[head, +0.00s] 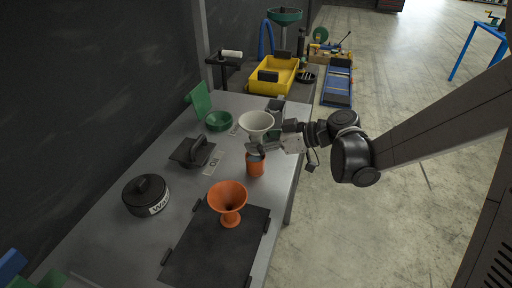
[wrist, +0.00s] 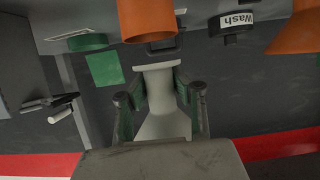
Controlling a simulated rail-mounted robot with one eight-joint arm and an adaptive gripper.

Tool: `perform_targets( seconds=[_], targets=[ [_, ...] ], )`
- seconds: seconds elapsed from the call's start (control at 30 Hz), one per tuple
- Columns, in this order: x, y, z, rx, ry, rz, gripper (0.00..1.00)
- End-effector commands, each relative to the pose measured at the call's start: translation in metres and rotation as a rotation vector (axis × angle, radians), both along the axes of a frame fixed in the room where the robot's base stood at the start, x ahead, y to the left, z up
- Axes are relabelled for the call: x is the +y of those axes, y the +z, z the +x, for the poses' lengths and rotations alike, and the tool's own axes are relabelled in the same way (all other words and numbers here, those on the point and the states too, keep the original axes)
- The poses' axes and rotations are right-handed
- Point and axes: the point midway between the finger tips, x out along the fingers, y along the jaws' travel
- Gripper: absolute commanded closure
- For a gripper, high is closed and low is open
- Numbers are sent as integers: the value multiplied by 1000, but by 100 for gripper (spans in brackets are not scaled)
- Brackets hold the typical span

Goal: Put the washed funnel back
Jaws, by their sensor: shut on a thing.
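A white funnel (head: 256,121) is in my gripper (head: 270,138), wide mouth up, above the right side of the grey bench. In the wrist view, the fingers with green pads close on both sides of the white funnel (wrist: 163,100). An orange funnel (head: 228,195) stands on a black mat (head: 205,250) at the bench's near end. A black round pot (head: 146,195) with a label reading "Wash" stands to its left. An orange cylinder (head: 256,167) stands just below my gripper in the picture; its top is partly covered by a grey shape I cannot identify.
A green bowl (head: 218,121) and an upright green panel (head: 200,99) are at the back left. A dark handled object (head: 192,152) and a small label card (head: 214,163) lie mid-bench. A yellow bin (head: 273,75) stands beyond the far end. Bare bench lies around the pot.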

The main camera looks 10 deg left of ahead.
Motion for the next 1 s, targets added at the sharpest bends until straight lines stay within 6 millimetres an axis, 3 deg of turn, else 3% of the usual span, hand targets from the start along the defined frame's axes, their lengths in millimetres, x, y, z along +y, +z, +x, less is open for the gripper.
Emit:
perform_targets(
  seconds=[0.17, 0.57, 0.6, 0.7, 1.0],
  targets=[
    [0, -23, 0, 0, 0, 0, 100],
    [0, -27, 0, 0, 0, 0, 100],
    [0, -27, 0, 0, 0, 0, 77],
    [0, -26, 0, 0, 0, 0, 64],
    [0, -26, 0, 0, 0, 0, 62]
  ],
)
